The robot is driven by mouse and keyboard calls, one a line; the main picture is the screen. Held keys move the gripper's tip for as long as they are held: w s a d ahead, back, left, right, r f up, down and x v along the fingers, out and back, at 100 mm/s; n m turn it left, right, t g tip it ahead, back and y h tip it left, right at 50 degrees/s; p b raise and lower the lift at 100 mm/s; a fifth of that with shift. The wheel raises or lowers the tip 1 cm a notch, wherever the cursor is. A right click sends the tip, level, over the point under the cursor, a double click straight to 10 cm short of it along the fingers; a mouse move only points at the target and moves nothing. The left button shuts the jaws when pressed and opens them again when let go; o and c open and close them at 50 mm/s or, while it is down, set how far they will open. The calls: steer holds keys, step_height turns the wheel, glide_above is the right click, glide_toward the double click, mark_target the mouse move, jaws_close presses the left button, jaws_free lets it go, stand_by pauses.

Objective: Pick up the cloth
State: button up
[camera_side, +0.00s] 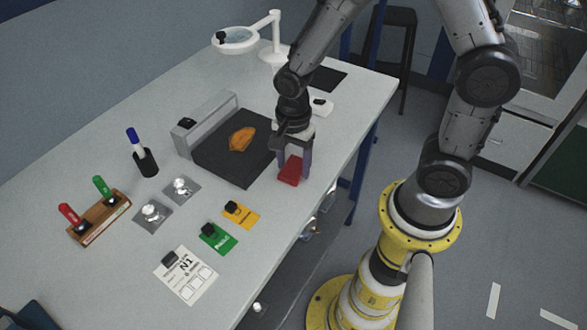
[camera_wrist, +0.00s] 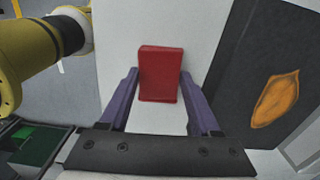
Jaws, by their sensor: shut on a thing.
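The cloth (camera_side: 290,172) looks like a small red folded pad with a flat block shape. It is at the table's near edge, just right of the black mat. My gripper (camera_side: 293,178) is above and around it, with one finger on each side. In the wrist view the red cloth (camera_wrist: 160,75) sits between the two purple-grey fingers (camera_wrist: 158,80), which are shut on it. I cannot tell whether its underside touches the table.
An orange-brown piece (camera_side: 242,139) lies on the black mat (camera_side: 225,167), beside a grey block (camera_side: 207,122). The table's front edge is close to my gripper.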

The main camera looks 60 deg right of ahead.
mark_target(293, 167)
steer(key=shift+r, duration=0.55)
step_height(293, 167, up, 2)
steer(key=shift+r, duration=0.15)
steer(key=s+d+r, duration=0.1)
steer(key=s+r, duration=0.8)
steer(key=s, duration=0.5)
steer(key=shift+d+r, duration=0.25)
steer(key=shift+r, duration=0.05)
